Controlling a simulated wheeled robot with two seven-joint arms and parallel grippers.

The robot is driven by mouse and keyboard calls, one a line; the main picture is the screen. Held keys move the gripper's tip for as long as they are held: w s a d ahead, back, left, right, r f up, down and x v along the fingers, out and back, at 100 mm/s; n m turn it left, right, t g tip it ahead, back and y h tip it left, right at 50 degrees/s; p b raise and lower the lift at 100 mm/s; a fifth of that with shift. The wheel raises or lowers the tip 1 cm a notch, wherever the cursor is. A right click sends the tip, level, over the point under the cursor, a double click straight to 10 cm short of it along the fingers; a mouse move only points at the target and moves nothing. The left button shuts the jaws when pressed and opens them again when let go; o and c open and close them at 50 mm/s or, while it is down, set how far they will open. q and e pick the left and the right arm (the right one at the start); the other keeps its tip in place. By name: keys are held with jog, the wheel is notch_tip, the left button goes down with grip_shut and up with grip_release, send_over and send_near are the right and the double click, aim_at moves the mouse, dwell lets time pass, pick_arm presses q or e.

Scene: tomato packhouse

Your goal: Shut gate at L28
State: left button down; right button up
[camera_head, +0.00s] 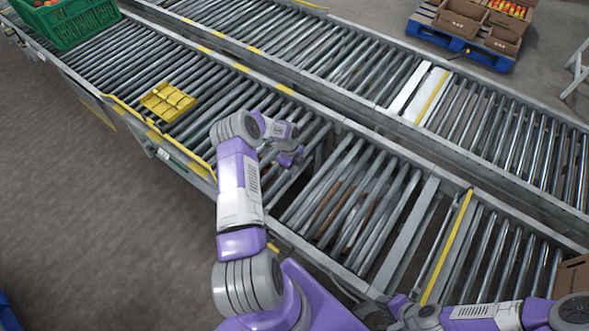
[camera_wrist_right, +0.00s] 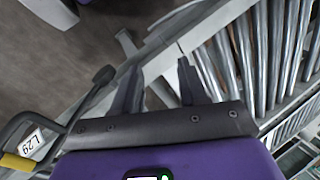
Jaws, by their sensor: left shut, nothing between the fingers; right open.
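A roller section (camera_head: 350,205) lies in the conveyor line in the middle of the head view, with a dark gap at its left end. I cannot tell whether this is the gate at L28; no L28 label is readable. My left gripper (camera_head: 290,157) is shut and empty, over the rollers beside that gap. My right gripper (camera_head: 378,314) is low at the front edge of the line, partly hidden by my own arm. In the right wrist view it (camera_wrist_right: 160,88) is open, fingers apart near a grey rail, with nothing held.
A label reading L.29 (camera_wrist_right: 30,143) sits beside a bent grey bar (camera_wrist_right: 100,78) in the right wrist view. A yellow tray (camera_head: 168,101) and a green crate (camera_head: 75,20) of produce stand on the left rollers. A yellow bar (camera_head: 448,245) crosses the line at right.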

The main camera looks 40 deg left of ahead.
pick_arm(q)
jog(key=shift+f, duration=0.1)
dwell(0.4)
jog(key=a+r+p, duration=0.2)
jog(key=a+r, duration=0.5)
jog(key=r, duration=0.4)
jog(key=shift+s+p, duration=0.35)
jog(key=shift+s, duration=0.1)
jog(key=s+d+f+n+h, duration=0.1)
jog(key=d+f+n, duration=0.15)
jog(key=d, duration=0.85)
jog(key=d+f+n+h, duration=0.15)
jog(key=d+n, duration=0.25)
jog(key=d, duration=0.6)
jog(key=s+d+f+n, duration=0.1)
jog(key=d+f+n, duration=0.15)
jog(key=d, duration=0.85)
jog(key=s+d+r+n, duration=0.1)
jog(key=s+d+n, duration=0.8)
jog(key=s, duration=0.5)
jog(key=shift+s+d+r+n, duration=0.3)
jog(key=shift+d+r+n, duration=0.1)
jog(key=shift+n, duration=0.3)
